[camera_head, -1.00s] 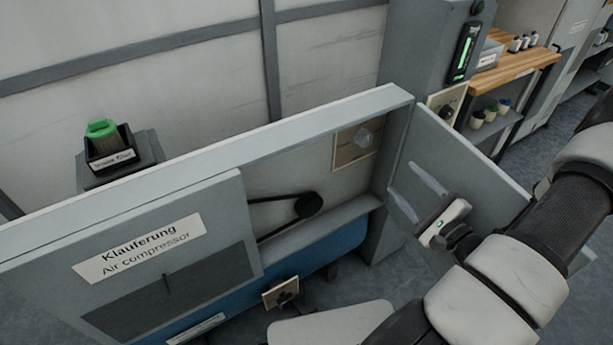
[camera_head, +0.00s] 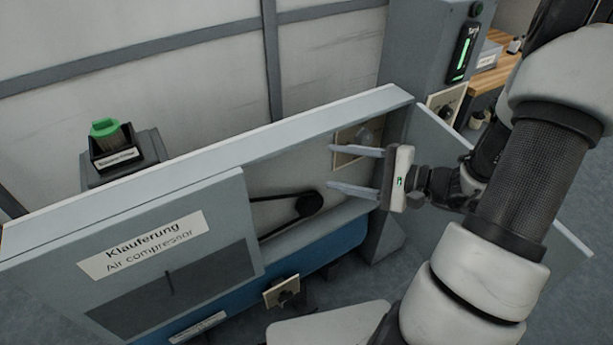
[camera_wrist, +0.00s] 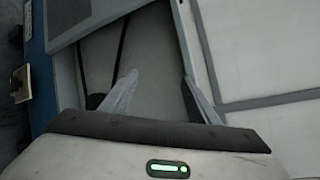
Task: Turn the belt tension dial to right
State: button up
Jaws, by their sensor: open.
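A pale knob (camera_head: 364,136) on a beige plate (camera_head: 343,157) sits inside the open compressor cabinet (camera_head: 300,125), at the right of its back wall; it looks like the belt tension dial, but no label is readable. My gripper (camera_head: 330,166) is open and empty. Its fingers point left across the opening, and the upper finger overlaps the lower part of the plate in the head view. Contact cannot be told. In the wrist view, the open fingers (camera_wrist: 158,78) point into the cabinet, and the knob cannot be made out.
A black belt and pulley (camera_head: 309,204) are left of the fingers. The cabinet door (camera_head: 432,140) stands open at right, partly behind my arm. Another knob plate (camera_head: 281,292) is below the cabinet, and another (camera_head: 447,98) is on the grey column.

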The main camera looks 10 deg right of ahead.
jog(key=s+a+r+n+g, duration=0.3)
jog(key=s+a+n+g, duration=0.1)
jog(key=a, duration=0.4)
jog(key=shift+a+g, duration=0.2)
jog(key=shift+g, duration=0.4)
jog(key=shift+w, duration=0.1)
